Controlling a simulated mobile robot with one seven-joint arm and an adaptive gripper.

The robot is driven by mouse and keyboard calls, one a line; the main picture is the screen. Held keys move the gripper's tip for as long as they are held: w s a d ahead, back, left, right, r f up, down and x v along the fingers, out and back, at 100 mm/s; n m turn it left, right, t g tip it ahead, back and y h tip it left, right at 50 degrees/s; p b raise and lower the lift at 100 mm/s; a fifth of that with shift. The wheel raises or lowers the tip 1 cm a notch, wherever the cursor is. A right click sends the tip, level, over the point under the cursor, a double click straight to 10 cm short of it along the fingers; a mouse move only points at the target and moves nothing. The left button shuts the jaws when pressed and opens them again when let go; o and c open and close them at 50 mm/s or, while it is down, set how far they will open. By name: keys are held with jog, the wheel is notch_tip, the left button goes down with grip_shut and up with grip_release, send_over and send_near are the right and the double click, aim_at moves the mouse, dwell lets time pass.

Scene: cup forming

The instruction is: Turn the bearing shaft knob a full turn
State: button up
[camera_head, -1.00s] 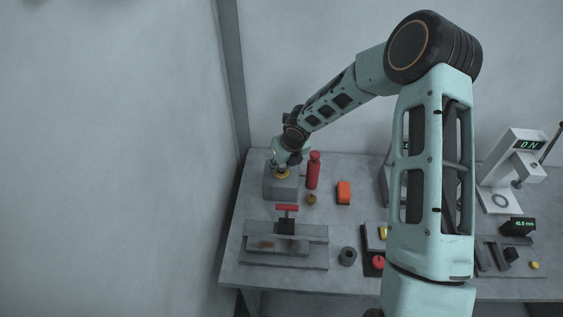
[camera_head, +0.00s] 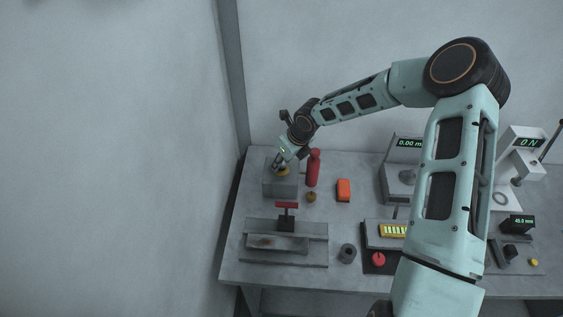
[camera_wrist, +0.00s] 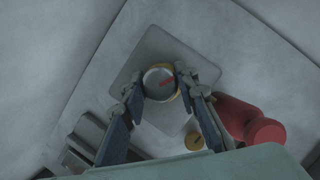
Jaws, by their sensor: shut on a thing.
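The bearing shaft knob (camera_wrist: 158,84) is a round silvery disc with a red mark and some yellow at its edge. It stands on a grey block (camera_head: 281,188) at the back left of the table, and the block shows as a square plate in the wrist view (camera_wrist: 152,46). My gripper (camera_head: 280,165) comes down on the knob from above, tilted. In the wrist view my gripper's fingers (camera_wrist: 160,80) are on either side of the knob and shut on it. The red mark points to the upper right. In the head view the fingers hide part of the knob.
A red bottle (camera_head: 313,170) stands close to the right of the block, with a small brass piece (camera_head: 311,197) by it. An orange block (camera_head: 344,190) lies farther right. A grey fixture with a red handle (camera_head: 287,206) stands in front. The wall is close behind.

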jog(key=o, duration=1.2)
jog(key=shift+c, duration=0.2)
jog(key=shift+r, duration=0.1)
jog(key=v, duration=1.1)
jog(key=shift+r, duration=0.4)
jog(key=shift+s, duration=0.1)
